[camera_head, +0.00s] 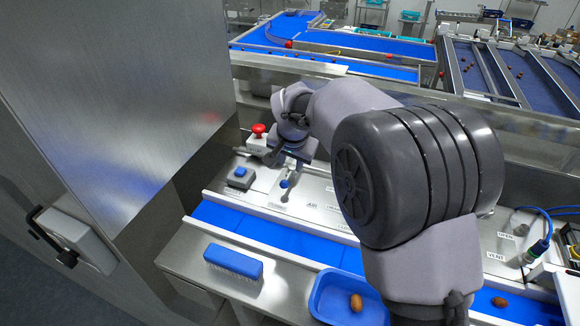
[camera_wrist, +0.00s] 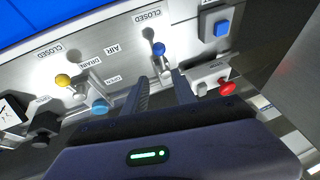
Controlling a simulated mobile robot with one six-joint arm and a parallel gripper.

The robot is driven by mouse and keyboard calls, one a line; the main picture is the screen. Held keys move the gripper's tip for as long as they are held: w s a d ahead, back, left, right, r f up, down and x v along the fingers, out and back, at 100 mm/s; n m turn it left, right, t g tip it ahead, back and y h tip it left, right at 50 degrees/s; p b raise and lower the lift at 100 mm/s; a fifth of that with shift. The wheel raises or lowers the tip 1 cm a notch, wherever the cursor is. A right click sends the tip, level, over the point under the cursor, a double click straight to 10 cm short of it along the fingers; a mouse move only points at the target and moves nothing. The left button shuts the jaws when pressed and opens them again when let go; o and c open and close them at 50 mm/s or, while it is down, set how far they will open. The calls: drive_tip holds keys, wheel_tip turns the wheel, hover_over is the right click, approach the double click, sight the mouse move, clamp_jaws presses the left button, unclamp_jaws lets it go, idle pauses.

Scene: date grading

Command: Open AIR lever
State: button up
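The AIR lever has a blue knob (camera_wrist: 158,48) and a metal stem, near a CLOSED label and the AIR label (camera_wrist: 112,48) in the wrist view. The blue knob also shows in the head view (camera_head: 284,183), just below my gripper (camera_head: 290,166). In the wrist view my gripper (camera_wrist: 162,77) is open, its two dark fingers apart. The lever's metal part shows between and just beyond the fingertips. I cannot tell whether a finger touches it. My arm hides much of the panel in the head view.
A yellow-knobbed lever (camera_wrist: 62,80) stands by the DRAIN label. A red mushroom button (camera_head: 258,130) and a blue push button (camera_head: 240,172) sit close by. A blue brush (camera_head: 233,262) and a blue tray (camera_head: 326,298) lie in front of the belt.

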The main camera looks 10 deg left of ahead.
sight(288, 176)
drive_tip(key=x, duration=0.9)
drive_tip(key=shift+w+a+f+p, duration=0.15)
drive_tip(key=shift+a+f+p, duration=0.15)
drive_tip(key=shift+p, duration=0.1)
drive_tip(key=shift+w+a+f, duration=0.15)
drive_tip(key=shift+w+f, duration=0.15)
drive_tip(key=shift+f, duration=0.15)
drive_tip(key=shift+s, duration=0.1)
drive_tip(key=shift+c, duration=0.8)
clamp_jaws()
